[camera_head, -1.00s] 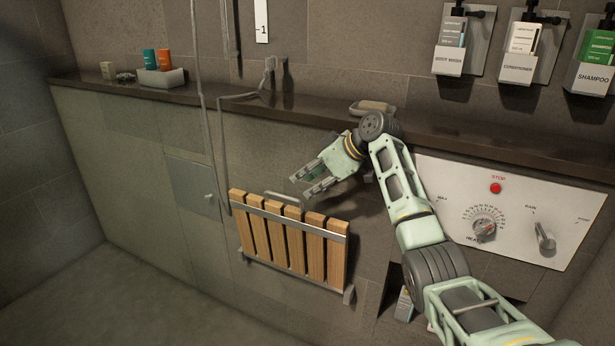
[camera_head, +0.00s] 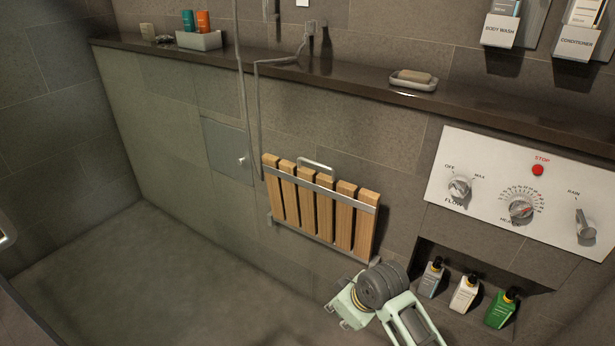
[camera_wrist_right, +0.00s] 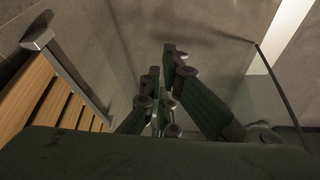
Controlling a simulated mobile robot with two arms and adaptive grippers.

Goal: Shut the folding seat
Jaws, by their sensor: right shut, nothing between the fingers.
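The folding seat (camera_head: 317,208) has wooden slats on metal bars and is mounted low on the tiled wall. In the head view its slats stand nearly upright, close to the wall; any small remaining tilt is hard to judge. A metal handle (camera_head: 315,166) shows above its top edge. My right gripper (camera_head: 341,311) is low, below and right of the seat, apart from it, shut and empty. In the right wrist view the seat slats (camera_wrist_right: 42,97) are at the left, beside my right gripper's fingers (camera_wrist_right: 160,108). My left gripper is not in view.
A control panel (camera_head: 522,190) with knobs is right of the seat, above a niche holding bottles (camera_head: 464,292). A ledge (camera_head: 345,84) with a soap dish (camera_head: 414,80) runs above. A hose (camera_head: 244,110) hangs left of the seat. A glass panel (camera_wrist_right: 224,65) shows in the wrist view.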

